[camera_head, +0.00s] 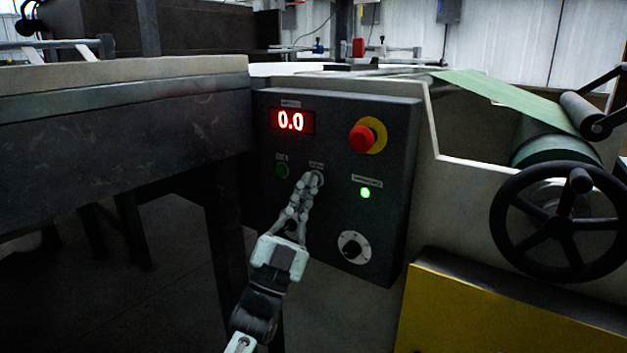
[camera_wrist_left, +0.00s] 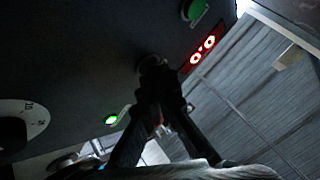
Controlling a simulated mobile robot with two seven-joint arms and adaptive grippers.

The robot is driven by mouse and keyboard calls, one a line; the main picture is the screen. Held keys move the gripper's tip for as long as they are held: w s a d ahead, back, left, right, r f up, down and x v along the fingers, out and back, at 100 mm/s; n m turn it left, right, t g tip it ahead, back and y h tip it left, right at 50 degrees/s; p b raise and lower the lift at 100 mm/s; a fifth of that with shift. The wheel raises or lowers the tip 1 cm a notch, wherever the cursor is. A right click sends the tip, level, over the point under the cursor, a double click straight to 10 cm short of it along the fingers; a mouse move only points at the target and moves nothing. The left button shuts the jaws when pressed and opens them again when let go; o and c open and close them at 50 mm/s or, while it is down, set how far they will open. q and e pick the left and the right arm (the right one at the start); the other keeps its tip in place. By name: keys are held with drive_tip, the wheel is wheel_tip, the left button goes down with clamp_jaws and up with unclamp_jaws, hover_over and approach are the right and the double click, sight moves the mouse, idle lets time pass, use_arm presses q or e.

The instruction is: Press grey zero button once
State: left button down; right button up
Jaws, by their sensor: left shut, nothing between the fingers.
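The grey zero button (camera_head: 318,176) is on the dark control panel (camera_head: 385,225), below the red display (camera_head: 291,121) that reads 0.0. My left gripper (camera_head: 309,182) is shut and empty, with its fingertips at the button and covering part of it. In the left wrist view the shut fingertips (camera_wrist_left: 160,88) overlap the button's round rim (camera_wrist_left: 150,62). I cannot tell whether they touch it or whether it is pushed in. My right gripper is not in view.
Near the button are a green button (camera_head: 282,170), a lit green lamp (camera_head: 365,193), a red emergency stop (camera_head: 362,138) on a yellow ring and a rotary knob (camera_head: 353,247). A black handwheel (camera_head: 556,222) stands at right. A table edge (camera_head: 120,130) is at left.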

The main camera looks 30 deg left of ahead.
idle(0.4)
use_arm(q)
drive_tip(key=shift+s+p, duration=0.3)
drive_tip(key=shift+s, duration=0.5)
drive_tip(key=shift+s+a, duration=0.1)
drive_tip(key=shift+s, duration=0.05)
drive_tip(key=s+p, duration=0.1)
drive_tip(key=s, duration=0.3)
drive_tip(key=shift+s+a, duration=0.15)
drive_tip(key=shift+s, duration=0.2)
idle(0.3)
